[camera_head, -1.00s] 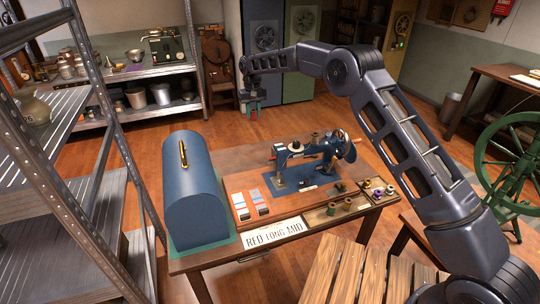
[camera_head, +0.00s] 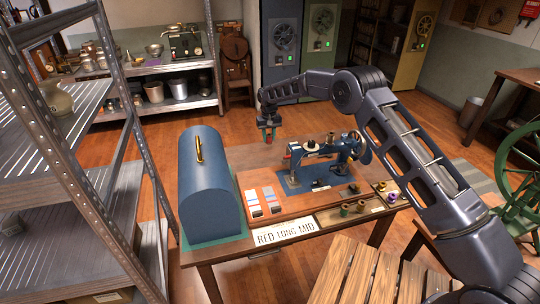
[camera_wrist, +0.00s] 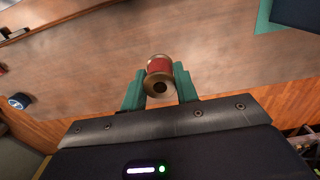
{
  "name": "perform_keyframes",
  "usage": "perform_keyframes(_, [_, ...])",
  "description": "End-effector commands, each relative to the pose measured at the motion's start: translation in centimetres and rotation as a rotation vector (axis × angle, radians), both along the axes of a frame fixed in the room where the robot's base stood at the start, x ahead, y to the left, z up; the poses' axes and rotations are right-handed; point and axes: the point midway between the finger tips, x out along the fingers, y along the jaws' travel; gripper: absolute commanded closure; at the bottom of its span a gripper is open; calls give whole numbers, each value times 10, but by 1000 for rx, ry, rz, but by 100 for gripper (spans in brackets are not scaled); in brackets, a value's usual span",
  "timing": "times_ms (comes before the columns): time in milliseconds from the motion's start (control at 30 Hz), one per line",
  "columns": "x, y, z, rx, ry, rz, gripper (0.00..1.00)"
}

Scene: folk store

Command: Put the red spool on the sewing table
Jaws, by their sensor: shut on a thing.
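The red spool (camera_wrist: 160,66), with brass-coloured ends, is between the two green fingers of my gripper (camera_wrist: 159,88) in the wrist view. My gripper is shut on it. In the head view my gripper (camera_head: 268,133) points down at the back edge of the sewing table (camera_head: 255,161), behind the sewing machine. The wrist view shows the brown tabletop beyond the spool (camera_wrist: 90,62) and the floor nearer the gripper. I cannot tell the exact gap between spool and tabletop.
A blue sewing machine (camera_head: 322,158) stands on the table. A blue domed case (camera_head: 207,195) fills its left end. A sign (camera_head: 286,233) and a tray (camera_head: 328,218) with several spools line the front. The back strip near my gripper looks clear. A metal shelf (camera_head: 135,130) stands left.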

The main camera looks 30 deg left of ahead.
Motion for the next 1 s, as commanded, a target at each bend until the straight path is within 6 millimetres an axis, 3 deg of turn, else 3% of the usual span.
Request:
perform_keyframes(100, [0, 0, -28, -2, 1, 0, 91])
perform_keyframes(300, [0, 0, -59, -1, 1, 0, 91])
perform_keyframes(567, [0, 0, -75, 0, 0, 0, 91])
perform_keyframes(800, [0, 0, -106, -1, 1, 0, 91])
perform_keyframes(1000, [0, 0, -110, 1, -1, 0, 91])
